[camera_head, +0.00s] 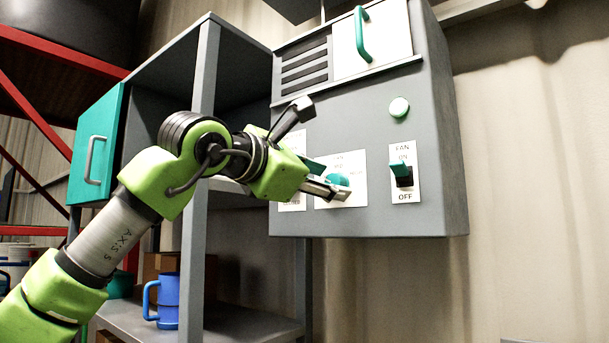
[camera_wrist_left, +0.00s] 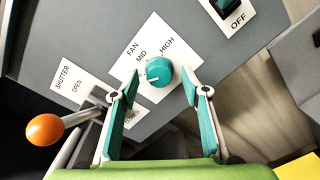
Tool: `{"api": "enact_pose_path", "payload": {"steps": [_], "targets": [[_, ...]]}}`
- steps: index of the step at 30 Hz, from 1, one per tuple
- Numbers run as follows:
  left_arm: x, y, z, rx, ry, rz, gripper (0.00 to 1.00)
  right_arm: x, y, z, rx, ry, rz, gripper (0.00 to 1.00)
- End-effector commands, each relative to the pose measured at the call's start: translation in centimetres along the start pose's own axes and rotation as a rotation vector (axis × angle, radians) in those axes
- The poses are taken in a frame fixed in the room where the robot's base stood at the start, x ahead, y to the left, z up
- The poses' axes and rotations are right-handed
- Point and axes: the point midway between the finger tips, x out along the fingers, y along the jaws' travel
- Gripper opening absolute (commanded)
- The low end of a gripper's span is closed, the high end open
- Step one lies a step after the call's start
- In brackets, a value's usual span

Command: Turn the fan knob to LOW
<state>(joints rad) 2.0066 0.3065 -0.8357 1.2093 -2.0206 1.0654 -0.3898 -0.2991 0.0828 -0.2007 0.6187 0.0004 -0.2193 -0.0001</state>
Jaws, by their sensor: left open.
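The fan knob (camera_wrist_left: 159,73) is a round teal knob on a white label plate (camera_wrist_left: 130,72) with FAN, MID and HIGH legible; a LOW mark cannot be seen. A pale mark on the knob's face points toward the lower left of the picture. In the head view the knob (camera_head: 337,181) is partly hidden by my left gripper. My left gripper (camera_head: 331,178) is open at the panel; in the wrist view its teal-padded fingers (camera_wrist_left: 160,88) stand on either side of the knob's near side. I cannot tell whether they touch it. My right gripper is not in view.
An orange ball-ended shutter lever (camera_wrist_left: 45,130) is close left of my fingers. A shelf post (camera_head: 204,90) and blue mug (camera_head: 168,300) stand left.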

Motion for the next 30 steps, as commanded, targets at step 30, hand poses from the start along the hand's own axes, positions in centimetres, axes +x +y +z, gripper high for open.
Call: {"api": "enact_pose_path", "payload": {"steps": [30], "targets": [[-11.0, 0.0, -0.1, -0.001, 0.003, 0.000, 0.42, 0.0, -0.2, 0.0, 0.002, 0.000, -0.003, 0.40]]}}
